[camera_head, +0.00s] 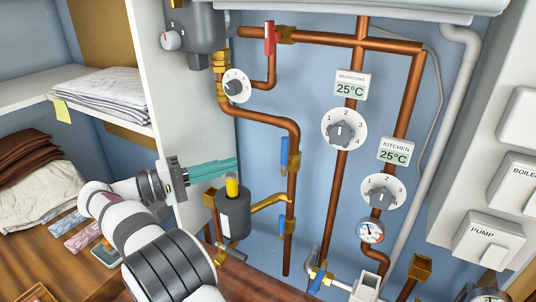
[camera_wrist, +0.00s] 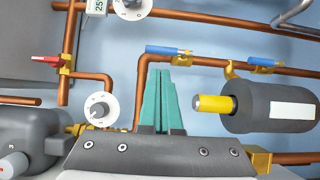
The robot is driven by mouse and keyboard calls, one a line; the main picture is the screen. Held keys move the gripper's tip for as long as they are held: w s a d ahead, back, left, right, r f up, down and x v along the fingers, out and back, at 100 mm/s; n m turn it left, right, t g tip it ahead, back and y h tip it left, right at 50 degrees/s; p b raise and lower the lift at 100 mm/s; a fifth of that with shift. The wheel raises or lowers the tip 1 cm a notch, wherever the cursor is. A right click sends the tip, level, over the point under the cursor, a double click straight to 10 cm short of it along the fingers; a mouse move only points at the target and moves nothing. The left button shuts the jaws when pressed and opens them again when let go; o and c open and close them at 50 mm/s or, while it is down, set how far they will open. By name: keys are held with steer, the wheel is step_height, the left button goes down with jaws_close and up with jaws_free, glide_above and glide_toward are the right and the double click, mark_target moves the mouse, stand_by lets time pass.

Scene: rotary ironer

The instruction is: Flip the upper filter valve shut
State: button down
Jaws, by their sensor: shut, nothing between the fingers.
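The upper filter valve has a blue lever (camera_head: 284,152) on the vertical copper pipe, above the dark grey filter (camera_head: 233,214) with its yellow top. The lever lies along the pipe; in the wrist view the upper valve's lever (camera_wrist: 168,50) shows just beyond the fingertips. The lower filter valve (camera_head: 282,226), also with a blue lever along the pipe, sits below it and appears to its right in the wrist view (camera_wrist: 265,59). My gripper (camera_head: 236,164) has teal fingers, shut and empty, left of the upper lever and apart from it. The fingers also show in the wrist view (camera_wrist: 160,72).
The filter stands just below my fingers, its yellow top (camera_head: 232,185) close to them. A red valve (camera_head: 269,38) and a white dial (camera_head: 236,86) are above. Thermostat dials (camera_head: 343,129) are to the right. A shelf with folded linen (camera_head: 101,92) is at left.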

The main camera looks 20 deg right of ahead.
mark_target(282, 151)
steer(key=w+d, duration=0.2)
steer(key=d, duration=0.7)
steer(key=shift+d, duration=0.4)
steer(key=shift+s, duration=0.1)
